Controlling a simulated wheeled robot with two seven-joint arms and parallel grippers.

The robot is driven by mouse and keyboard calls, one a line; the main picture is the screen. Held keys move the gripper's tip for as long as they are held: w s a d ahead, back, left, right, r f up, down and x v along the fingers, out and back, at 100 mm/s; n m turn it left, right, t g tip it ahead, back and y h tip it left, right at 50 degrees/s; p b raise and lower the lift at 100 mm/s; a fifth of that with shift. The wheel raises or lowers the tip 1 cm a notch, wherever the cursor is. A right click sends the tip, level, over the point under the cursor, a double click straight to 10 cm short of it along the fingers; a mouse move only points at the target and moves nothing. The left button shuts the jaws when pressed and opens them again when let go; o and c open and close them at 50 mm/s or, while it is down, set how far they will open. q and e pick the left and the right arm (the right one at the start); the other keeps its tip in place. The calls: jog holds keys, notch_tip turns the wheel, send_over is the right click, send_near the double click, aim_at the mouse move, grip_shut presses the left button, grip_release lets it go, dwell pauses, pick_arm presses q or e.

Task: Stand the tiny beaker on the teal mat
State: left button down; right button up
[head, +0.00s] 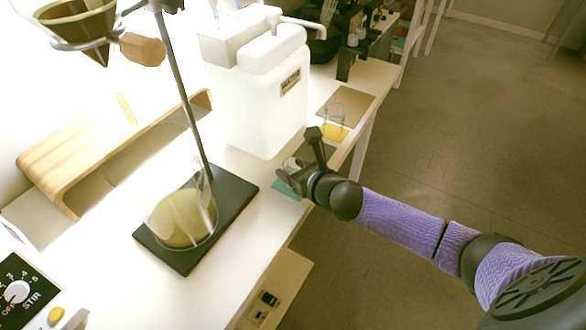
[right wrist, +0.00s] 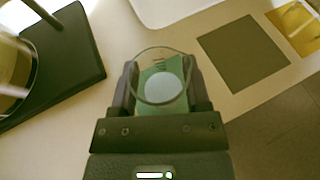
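The tiny beaker (right wrist: 161,62) is clear glass, and its round rim and pale base show between my right gripper's fingers (right wrist: 163,92) in the right wrist view. The fingers press on it from both sides. The teal mat (right wrist: 172,67) shows through and around the glass, beneath the beaker. In the head view my right gripper (head: 289,178) is over the teal mat (head: 286,190), at the bench's front edge, hiding much of the mat and beaker. I cannot tell whether the beaker's base touches the mat. My left gripper is out of view.
A bare brown mat (right wrist: 243,54) lies right of the teal mat. A black stand base (head: 236,190) with a large flask (head: 180,215) is to the left. A white water container (head: 258,95) stands behind.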

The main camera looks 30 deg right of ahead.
jog(key=o, duration=0.4)
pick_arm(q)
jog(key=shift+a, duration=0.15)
pick_arm(e)
jog(key=shift+o, duration=0.2)
